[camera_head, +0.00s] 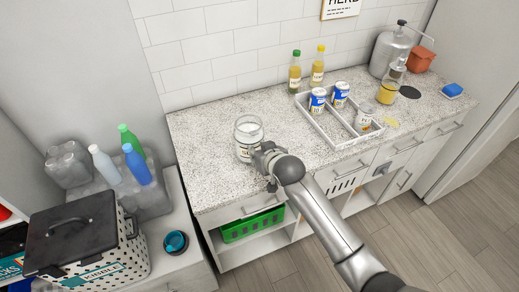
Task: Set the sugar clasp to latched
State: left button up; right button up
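A clear glass jar with white contents (248,126), which looks like the sugar jar, stands upright on the speckled countertop near its front edge. My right gripper (262,152) comes in from the lower right and is at the jar's lower right side. It overlaps the jar in the picture, and I cannot tell whether it touches it. The fingers are small and partly hidden by the wrist, so their opening is unclear. The jar's clasp is too small or hidden to make out. My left gripper is not in view.
A white divided tray (318,127) with several cans stands right of the jar. Two bottles (295,72) stand behind it. The counter left of the jar is clear. A green basket (252,226) sits below.

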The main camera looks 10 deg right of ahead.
dwell(0.3)
jog(key=o, duration=1)
jog(key=shift+o, duration=0.2)
jog(key=v, duration=1.2)
jog(key=shift+f, duration=0.1)
